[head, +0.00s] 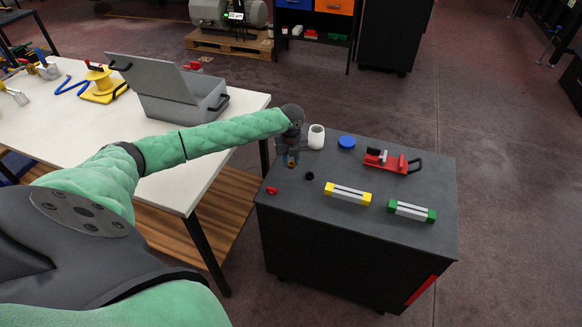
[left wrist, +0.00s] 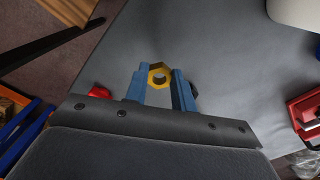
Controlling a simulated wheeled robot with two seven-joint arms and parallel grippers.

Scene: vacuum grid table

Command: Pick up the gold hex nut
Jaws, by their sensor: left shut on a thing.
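The gold hex nut (left wrist: 159,76) sits between the two blue fingers of my left gripper (left wrist: 161,85) in the left wrist view. The fingers are shut on its sides, and its round hole shows. In the head view my left gripper (head: 290,160) points down over the left part of the dark grey cabinet top (head: 300,205). The nut (head: 291,165) is a small gold spot at the fingertips there. I cannot tell whether the nut touches the top or is just above it. My right gripper is not in view.
A small red part (head: 271,190) and a black one (head: 309,176) lie close to the gripper. A white cup (head: 316,137), blue disc (head: 346,142), red vise (head: 392,161), and yellow-ended (head: 348,194) and green-ended (head: 411,211) blocks stand to the right. A white table (head: 190,190) is at left.

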